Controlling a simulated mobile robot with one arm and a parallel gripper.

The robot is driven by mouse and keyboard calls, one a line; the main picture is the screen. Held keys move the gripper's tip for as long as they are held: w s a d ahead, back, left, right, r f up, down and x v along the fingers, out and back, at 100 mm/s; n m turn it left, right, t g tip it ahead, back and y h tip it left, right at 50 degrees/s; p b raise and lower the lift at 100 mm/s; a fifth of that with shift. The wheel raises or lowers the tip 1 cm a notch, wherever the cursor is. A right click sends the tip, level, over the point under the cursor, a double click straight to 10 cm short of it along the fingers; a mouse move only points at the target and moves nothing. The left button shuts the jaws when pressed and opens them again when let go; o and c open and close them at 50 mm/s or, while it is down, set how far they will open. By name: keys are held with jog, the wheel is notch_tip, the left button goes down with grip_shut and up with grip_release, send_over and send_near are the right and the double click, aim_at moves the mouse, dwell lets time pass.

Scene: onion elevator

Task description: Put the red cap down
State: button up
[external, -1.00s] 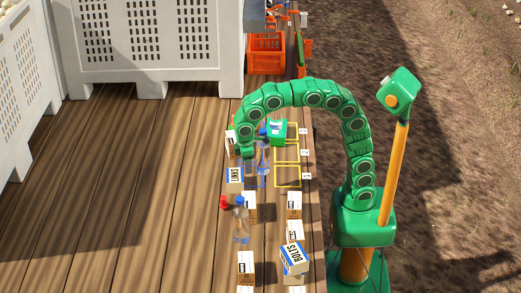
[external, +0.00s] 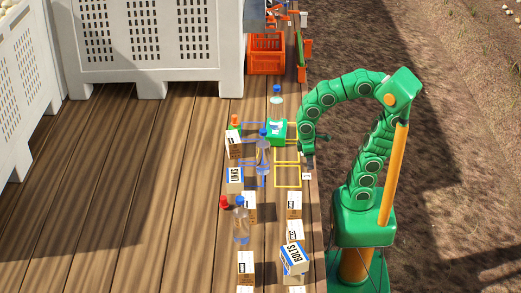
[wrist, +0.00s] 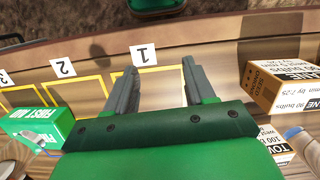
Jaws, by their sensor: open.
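A small red cap (external: 224,201) shows in the external view at the left edge of the plank table, beside a clear bottle with a blue cap (external: 240,222). I cannot tell whether it sits on a bottle. Another orange-red cap (external: 235,119) tops a green item farther back. My gripper (external: 307,146) is at the table's right edge, open and apart from both caps. In the wrist view its fingers (wrist: 159,68) are spread with nothing between them, over the yellow square marked 1 (wrist: 150,88). No red cap shows in the wrist view.
A green first aid box (external: 277,132) and a clear bottle (external: 263,150) stand near the yellow and blue marked squares. Several cartons, including a bolts box (external: 294,258), stand nearer the front. An orange crate (external: 266,52) is at the back. The near yellow square (external: 287,185) is empty.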

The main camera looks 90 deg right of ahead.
jog(key=s+d+f, duration=0.1)
jog(key=s+f, duration=0.1)
jog(key=s, duration=0.5)
jog(key=shift+s+d+f+m, duration=0.25)
jog(key=shift+d+f+m, duration=0.05)
jog(key=shift+f, duration=0.1)
dwell(0.6)
